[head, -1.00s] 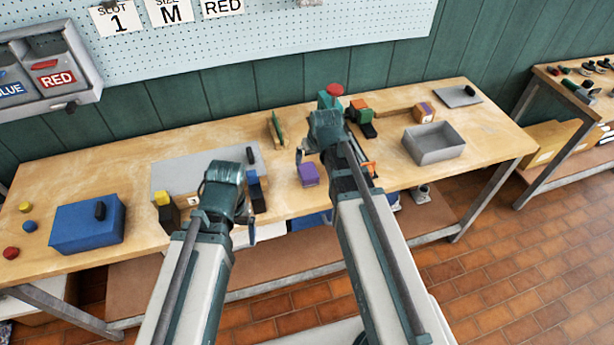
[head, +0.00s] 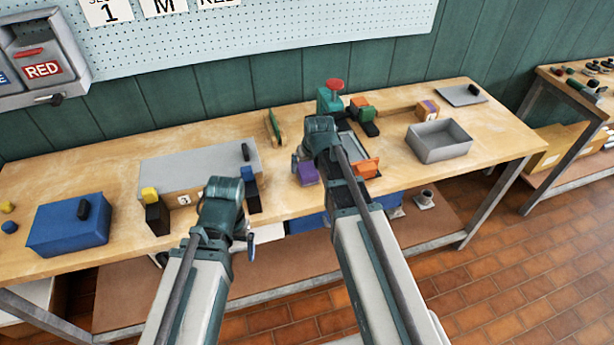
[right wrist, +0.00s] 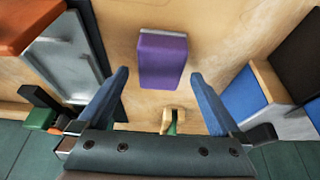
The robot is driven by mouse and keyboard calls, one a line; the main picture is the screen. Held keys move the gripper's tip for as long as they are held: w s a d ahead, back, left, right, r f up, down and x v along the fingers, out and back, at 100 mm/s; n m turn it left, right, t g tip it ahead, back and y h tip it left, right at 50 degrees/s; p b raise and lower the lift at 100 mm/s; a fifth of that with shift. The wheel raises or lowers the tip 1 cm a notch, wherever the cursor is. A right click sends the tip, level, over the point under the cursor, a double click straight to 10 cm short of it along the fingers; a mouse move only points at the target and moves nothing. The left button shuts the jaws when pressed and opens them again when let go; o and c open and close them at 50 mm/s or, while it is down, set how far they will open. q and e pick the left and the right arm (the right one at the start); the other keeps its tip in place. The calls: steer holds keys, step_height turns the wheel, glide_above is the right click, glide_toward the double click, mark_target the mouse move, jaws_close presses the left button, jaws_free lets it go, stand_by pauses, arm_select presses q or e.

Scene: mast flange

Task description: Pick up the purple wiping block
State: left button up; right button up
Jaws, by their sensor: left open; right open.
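The purple wiping block (head: 308,173) lies on the wooden bench near its front edge, partly covered by my right gripper in the head view. In the right wrist view the purple block (right wrist: 162,60) sits on bare wood, beyond and between the two blue fingers. My right gripper (right wrist: 158,73) is open and empty above the bench, with no finger seen touching the block. In the head view my right gripper (head: 306,160) is mostly hidden by its wrist. My left gripper (head: 246,242) is open and empty in front of the bench edge, apart from the block.
An orange piece (head: 366,168) and a grey plate (head: 352,147) lie right of the block. A grey box (head: 205,168) with small blocks and a blue box (head: 68,226) stand left. A grey open bin (head: 438,150) stands right. Bare wood surrounds the block.

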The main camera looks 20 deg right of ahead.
mark_target(307, 168)
steer(key=b+x, duration=0.2)
steer(key=x, duration=0.1)
steer(key=shift+w+f, duration=0.1)
steer(key=shift+f, duration=0.2)
arm_select(q)
step_height(307, 168, down, 3)
steer(key=shift+f, duration=0.15)
arm_select(e)
steer(key=shift+r, duration=0.1)
steer(key=c, duration=1.3)
steer(key=shift+c, duration=0.2)
arm_select(q)
steer(key=shift+r, duration=0.2)
arm_select(e)
steer(key=shift+r, duration=0.15)
